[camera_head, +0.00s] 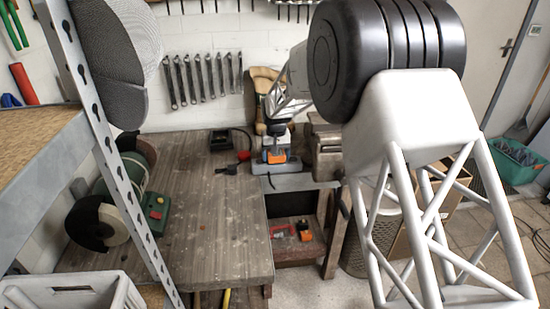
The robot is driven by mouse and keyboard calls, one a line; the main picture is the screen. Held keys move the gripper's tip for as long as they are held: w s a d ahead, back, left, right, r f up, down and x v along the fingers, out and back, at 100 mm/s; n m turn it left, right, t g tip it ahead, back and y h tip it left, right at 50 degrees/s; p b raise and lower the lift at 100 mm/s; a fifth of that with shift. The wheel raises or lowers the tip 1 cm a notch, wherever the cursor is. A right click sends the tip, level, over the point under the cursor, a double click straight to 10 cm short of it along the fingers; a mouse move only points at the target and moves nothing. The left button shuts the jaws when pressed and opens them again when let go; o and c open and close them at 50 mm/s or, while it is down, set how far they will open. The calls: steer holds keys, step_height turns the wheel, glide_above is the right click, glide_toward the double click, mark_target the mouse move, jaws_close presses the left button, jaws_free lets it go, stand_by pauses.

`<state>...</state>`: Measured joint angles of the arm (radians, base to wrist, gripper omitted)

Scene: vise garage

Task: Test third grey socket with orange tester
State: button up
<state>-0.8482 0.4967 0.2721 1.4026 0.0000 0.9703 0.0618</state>
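The orange tester (275,156) shows as a small orange block with dark parts, on or just over a grey socket strip (284,168) at the back of the workbench. My gripper (274,136) is directly above the tester, pointing down, small and partly merged with the dark parts there. I cannot tell whether its fingers are closed around the tester. The individual sockets are too small and too covered to tell apart, so which one the tester is over is unclear.
A vise (327,150) stands close right of the strip. A black plug (230,169) and a red item (243,155) lie left of it. A bench grinder (120,190) stands at the left. The wooden bench's middle (205,215) is clear. A lower shelf holds red and orange items (304,231).

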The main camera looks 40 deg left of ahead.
steer(key=c, duration=0.9)
steer(key=shift+r, duration=0.1)
steer(key=shift+r, duration=0.1)
steer(key=shift+r, duration=0.35)
steer(key=shift+r, duration=1.5)
steer(key=shift+r, duration=0.7)
steer(key=shift+r, duration=0.3)
steer(key=shift+w+d+r, duration=0.25)
steer(key=shift+w+d, duration=0.8)
steer(key=shift+w+d+r, duration=0.2)
steer(key=shift+w+d, duration=0.85)
